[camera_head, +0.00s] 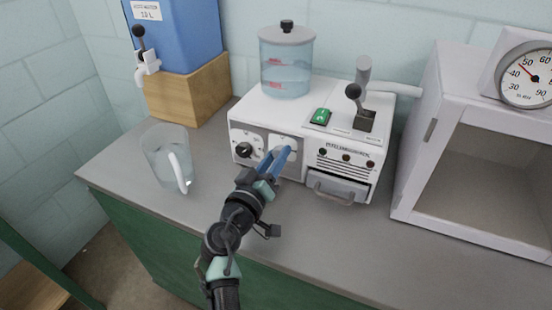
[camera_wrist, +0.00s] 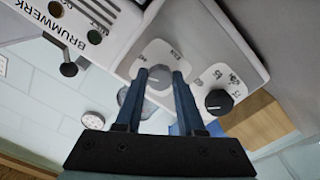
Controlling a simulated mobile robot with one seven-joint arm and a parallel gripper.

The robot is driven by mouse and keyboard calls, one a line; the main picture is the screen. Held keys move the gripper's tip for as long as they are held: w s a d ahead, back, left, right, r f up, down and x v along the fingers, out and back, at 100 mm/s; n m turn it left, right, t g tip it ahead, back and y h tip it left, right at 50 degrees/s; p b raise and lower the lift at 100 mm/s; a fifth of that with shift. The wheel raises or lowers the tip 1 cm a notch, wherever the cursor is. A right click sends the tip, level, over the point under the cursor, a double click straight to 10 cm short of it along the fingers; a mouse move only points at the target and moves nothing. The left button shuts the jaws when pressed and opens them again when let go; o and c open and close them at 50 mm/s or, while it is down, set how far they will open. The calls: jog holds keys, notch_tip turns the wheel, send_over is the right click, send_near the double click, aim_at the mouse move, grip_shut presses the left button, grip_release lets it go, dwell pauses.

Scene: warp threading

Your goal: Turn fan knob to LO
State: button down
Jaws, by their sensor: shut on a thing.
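A white benchtop machine (camera_head: 265,107) stands on the counter with two knobs low on its front left. The left knob (camera_head: 243,150) is black on a pale dial plate; it also shows at the right in the wrist view (camera_wrist: 218,102). The right knob (camera_wrist: 159,78) is grey, on its own pale plate. My gripper (camera_head: 289,152) has its blue fingers on either side of this right knob, shut on it. In the head view the fingers hide that knob. The plate markings are too small to read, so I cannot tell its setting.
A clear pitcher (camera_head: 167,157) stands left of the machine. A blue water tank (camera_head: 180,35) sits on a wooden block (camera_head: 190,93). A drawer handle (camera_head: 334,198) sticks out right of the gripper. A white open-fronted cabinet (camera_head: 428,140) stands at the right. The front counter is clear.

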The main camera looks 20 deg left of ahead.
jog(key=n, duration=0.6)
jog(key=shift+n, duration=0.3)
jog(key=n+p, duration=0.1)
jog(key=n, duration=0.2)
jog(key=shift+n+p, duration=0.6)
jog(key=shift+n, duration=1.1)
jog(key=c, duration=0.5)
grip_release()
jog(key=s, duration=1.3)
jog(key=shift+a, duration=0.25)
